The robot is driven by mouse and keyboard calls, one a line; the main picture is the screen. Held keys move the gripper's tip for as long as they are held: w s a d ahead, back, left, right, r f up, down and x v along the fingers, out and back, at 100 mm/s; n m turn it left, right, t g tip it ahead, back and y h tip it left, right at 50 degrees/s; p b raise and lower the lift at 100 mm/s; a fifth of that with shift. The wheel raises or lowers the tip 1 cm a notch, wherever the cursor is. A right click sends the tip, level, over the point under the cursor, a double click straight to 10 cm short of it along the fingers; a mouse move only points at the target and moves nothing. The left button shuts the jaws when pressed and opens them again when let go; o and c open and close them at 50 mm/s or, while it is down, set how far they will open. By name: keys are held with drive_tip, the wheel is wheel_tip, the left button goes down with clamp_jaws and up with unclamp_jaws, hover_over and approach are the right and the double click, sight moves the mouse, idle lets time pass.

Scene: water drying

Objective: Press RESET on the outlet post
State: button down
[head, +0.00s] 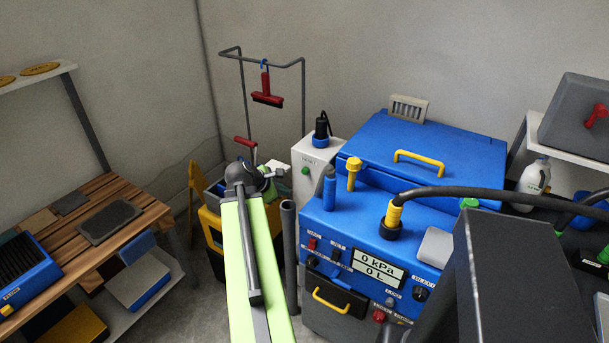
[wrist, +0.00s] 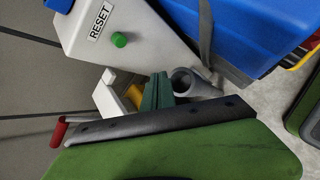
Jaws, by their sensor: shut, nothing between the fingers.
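The outlet post (head: 322,153) is a pale grey box with a black plug in a blue socket on top. Its round green RESET button (head: 306,171) faces the front, under a small label. In the wrist view the RESET label (wrist: 101,22) and the green button (wrist: 119,40) show clearly at upper left. My gripper (head: 272,173) is left of the post in the head view, apart from the button. In the wrist view its dark green fingertips (wrist: 158,92) are together and empty, below and right of the button with a gap between.
A blue machine (head: 345,225) with a hose and a 0 kPa, 0 L display stands right of the post. A yellow bucket (head: 212,228) is behind my arm. A grey upright pipe (head: 289,240) stands near. A wooden bench (head: 80,225) is at left.

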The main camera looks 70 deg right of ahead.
sight(305, 171)
drive_tip(key=s+d, duration=0.2)
drive_tip(key=d, duration=0.6)
drive_tip(key=shift+d, duration=0.25)
drive_tip(key=shift+s+d, duration=0.1)
idle(1.8)
drive_tip(key=shift+s+d, duration=0.1)
drive_tip(key=shift+d, duration=0.2)
drive_tip(key=shift+s+d, duration=0.1)
drive_tip(key=shift+d, duration=0.4)
idle(0.7)
drive_tip(key=shift+a, duration=0.1)
drive_tip(key=shift+w+a, duration=0.25)
drive_tip(key=shift+a, duration=0.6)
